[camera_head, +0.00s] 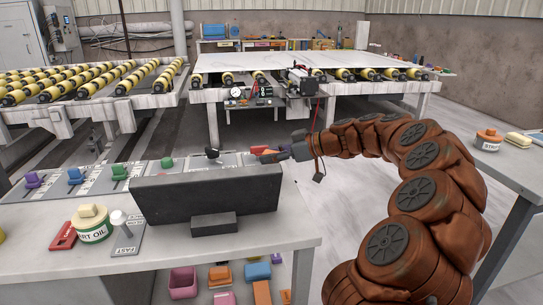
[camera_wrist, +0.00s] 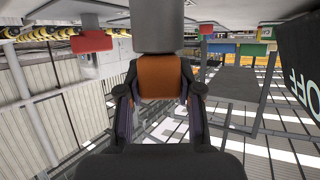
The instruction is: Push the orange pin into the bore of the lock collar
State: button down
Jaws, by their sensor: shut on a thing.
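My gripper (camera_head: 287,154) is above the far right end of the control bench in the head view. In the wrist view my gripper (camera_wrist: 159,98) has its two fingers on either side of an orange piece, the orange pin (camera_wrist: 160,77), and is shut on it.
A dark slanted panel box (camera_head: 205,195) stands on the pale bench (camera_head: 150,268), below and left of my gripper. A row of coloured knobs, including a green one (camera_head: 118,171), runs behind it. Roller conveyors lie behind.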

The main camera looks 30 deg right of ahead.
jog(key=c, duration=0.7)
grip_release()
jog(key=v, duration=1.2)
